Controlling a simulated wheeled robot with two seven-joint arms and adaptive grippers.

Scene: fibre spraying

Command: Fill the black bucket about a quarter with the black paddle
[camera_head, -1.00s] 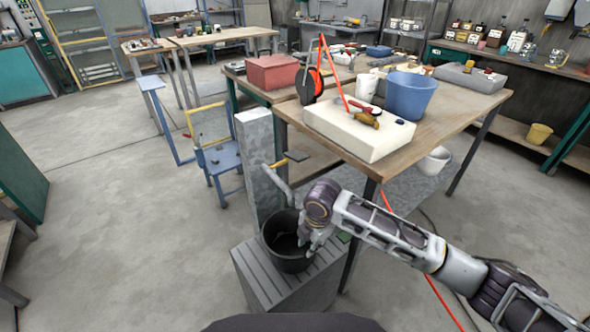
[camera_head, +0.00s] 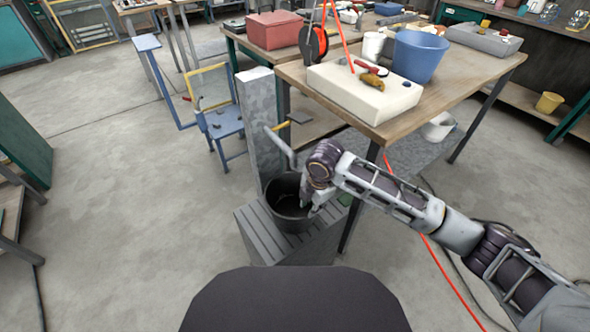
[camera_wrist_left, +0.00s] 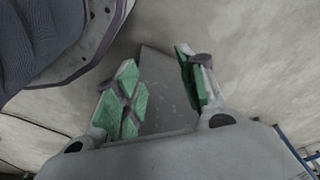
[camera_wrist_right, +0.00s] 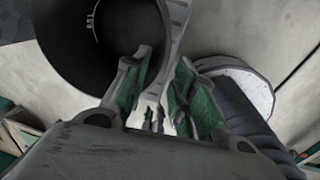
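The black bucket (camera_head: 283,219) stands upright on a grey slatted stand, below a bent metal spout (camera_head: 283,147) on a grey post. The black paddle (camera_head: 299,118) sticks out from the post above the bucket, on a lever with a yellow part. My right gripper (camera_head: 313,198) is at the bucket's right rim, well below the paddle. In the right wrist view my right gripper (camera_wrist_right: 160,100) has its fingers apart beside the dark bucket (camera_wrist_right: 100,40). I cannot tell any fill level. My left gripper (camera_wrist_left: 160,95) is open and empty, outside the head view.
The grey slatted stand (camera_head: 262,239) carries the bucket. A wooden table (camera_head: 440,95) to the right holds a white block (camera_head: 345,92) and a blue bucket (camera_head: 420,57). A blue chair (camera_head: 220,128) stands left of the post (camera_head: 254,100). The floor at left is clear.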

